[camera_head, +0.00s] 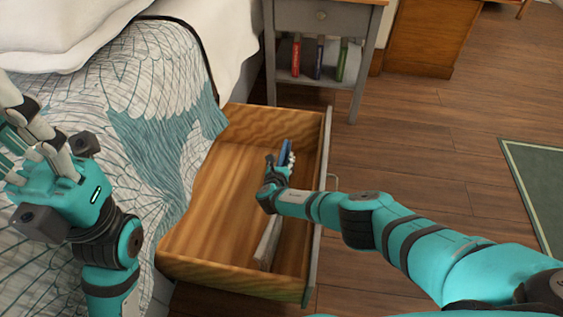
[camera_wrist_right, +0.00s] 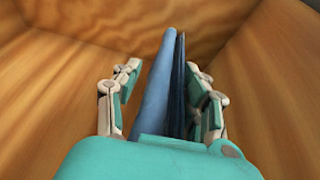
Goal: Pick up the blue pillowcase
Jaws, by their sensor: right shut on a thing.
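The blue pillowcase (camera_head: 286,150) shows as a narrow, upright blue shape at my right gripper (camera_head: 282,163), inside the open wooden drawer (camera_head: 208,210). In the right wrist view it stands on edge as a light blue face (camera_wrist_right: 157,82) beside a darker blue strip, between the fingers of the right gripper (camera_wrist_right: 162,95). That gripper is shut on it; the exact contact is hard to see. My left gripper (camera_head: 30,135) is at the left, over the bed, with its fingers apart and nothing seen between them.
A pale, flat thing (camera_head: 268,243) lies along the drawer's right side. The patterned bedspread (camera_head: 150,120) borders the drawer's left. A grey nightstand (camera_head: 325,22) with several books stands behind. Wooden floor (camera_head: 430,150) is clear to the right, before a green rug (camera_head: 545,185).

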